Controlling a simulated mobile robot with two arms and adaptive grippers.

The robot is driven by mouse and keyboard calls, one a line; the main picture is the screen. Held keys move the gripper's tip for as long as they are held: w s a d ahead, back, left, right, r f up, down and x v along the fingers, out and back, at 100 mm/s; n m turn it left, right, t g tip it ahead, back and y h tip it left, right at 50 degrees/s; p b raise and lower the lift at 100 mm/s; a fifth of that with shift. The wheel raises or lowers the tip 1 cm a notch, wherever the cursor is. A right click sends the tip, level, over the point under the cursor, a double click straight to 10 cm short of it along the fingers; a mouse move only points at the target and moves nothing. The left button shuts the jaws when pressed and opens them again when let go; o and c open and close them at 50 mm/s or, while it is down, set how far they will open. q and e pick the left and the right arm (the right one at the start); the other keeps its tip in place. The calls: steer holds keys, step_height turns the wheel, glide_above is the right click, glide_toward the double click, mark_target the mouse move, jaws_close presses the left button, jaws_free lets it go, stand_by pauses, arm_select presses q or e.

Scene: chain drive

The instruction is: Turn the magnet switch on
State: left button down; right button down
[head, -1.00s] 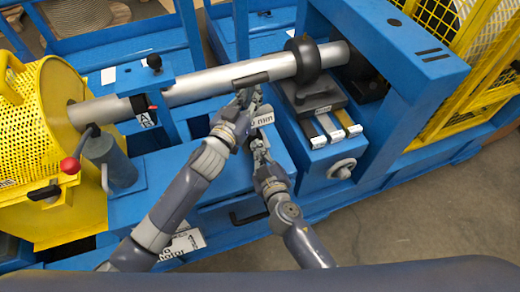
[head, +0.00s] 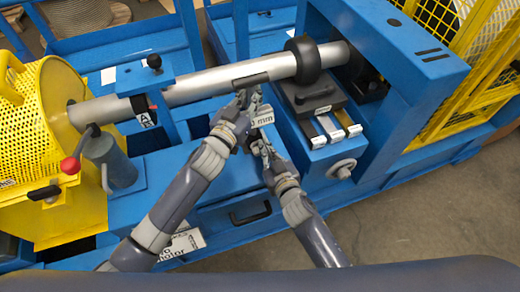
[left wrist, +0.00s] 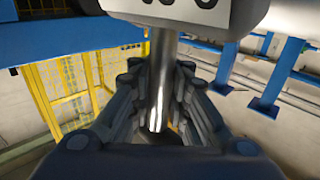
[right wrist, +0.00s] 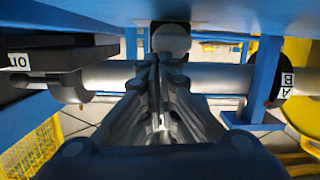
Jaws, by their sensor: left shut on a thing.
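In the head view my left gripper (head: 246,98) is beside the grey shaft (head: 205,84), just below a dark bar (head: 251,79) against it. The left wrist view shows it shut on a metal rod (left wrist: 160,85), under a grey body (left wrist: 195,12) with a white label. A white "mm" label (head: 264,116) shows at the fingers in the head view. My right gripper (head: 262,148) is just below that label. In the right wrist view its fingers lie close together, in front of a rounded grey piece (right wrist: 171,40); any grip is unclear. I cannot pick out the magnet switch.
A black ring (head: 303,60) sits on the shaft above a dark block (head: 316,96). A red knob (head: 70,166) and yellow guard (head: 35,120) stand at the left. A blue frame (head: 395,50) bounds the right. Open floor (head: 440,210) lies at the lower right.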

arm_select(q)
steer(key=shift+f, duration=0.1)
arm_select(e)
steer(key=shift+d+f, duration=0.3)
steer(key=shift+f, duration=0.15)
step_height(320, 180, up, 5)
steer(key=v, duration=1)
steer(key=shift+a, duration=0.15)
arm_select(q)
steer(key=c, duration=1.4)
jaws_free()
steer(key=shift+c, duration=0.2)
